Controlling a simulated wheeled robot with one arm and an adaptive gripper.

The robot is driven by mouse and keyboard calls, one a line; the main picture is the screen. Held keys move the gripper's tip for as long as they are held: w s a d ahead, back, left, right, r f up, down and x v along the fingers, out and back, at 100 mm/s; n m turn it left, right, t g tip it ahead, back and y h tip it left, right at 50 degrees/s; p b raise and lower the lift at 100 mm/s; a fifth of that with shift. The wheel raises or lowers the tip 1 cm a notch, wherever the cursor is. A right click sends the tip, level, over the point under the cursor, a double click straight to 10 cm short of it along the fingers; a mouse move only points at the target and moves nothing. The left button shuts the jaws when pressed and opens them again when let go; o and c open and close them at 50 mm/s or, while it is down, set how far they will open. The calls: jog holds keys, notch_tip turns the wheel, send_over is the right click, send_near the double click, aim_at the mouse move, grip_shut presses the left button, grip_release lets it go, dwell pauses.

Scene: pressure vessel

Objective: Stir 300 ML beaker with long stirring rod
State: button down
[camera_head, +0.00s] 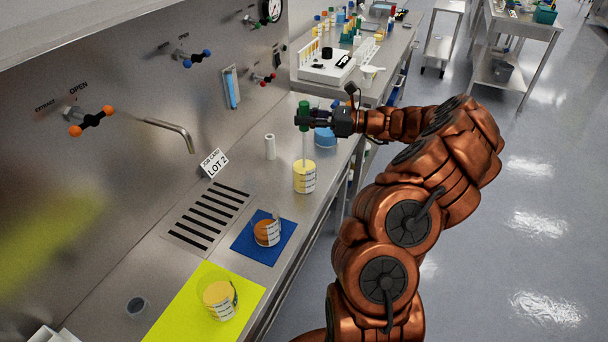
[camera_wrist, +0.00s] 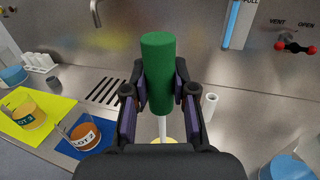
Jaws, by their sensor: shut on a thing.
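My gripper (camera_head: 306,117) is shut on the green handle of the long stirring rod (camera_head: 304,105); the handle stands upright between both fingers in the wrist view (camera_wrist: 159,70). The pale rod shaft runs down into a beaker of yellow liquid (camera_head: 304,178), standing on the bare steel bench. In the wrist view this beaker is mostly hidden behind my gripper; whether the rod touches its bottom cannot be seen. A smaller beaker with orange-brown liquid (camera_head: 267,233) stands on a blue mat. Another beaker with yellow liquid (camera_head: 219,299) stands on a yellow mat. Volume markings are too small to read.
A white cylinder (camera_head: 270,147) stands left of the rod's beaker, and a blue-filled container (camera_wrist: 289,167) stands close by. The bench's front edge is near on the right.

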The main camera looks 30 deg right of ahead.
aim_at(305, 107)
jog(key=shift+r+p, duration=0.7)
jog(key=shift+r, duration=3.45)
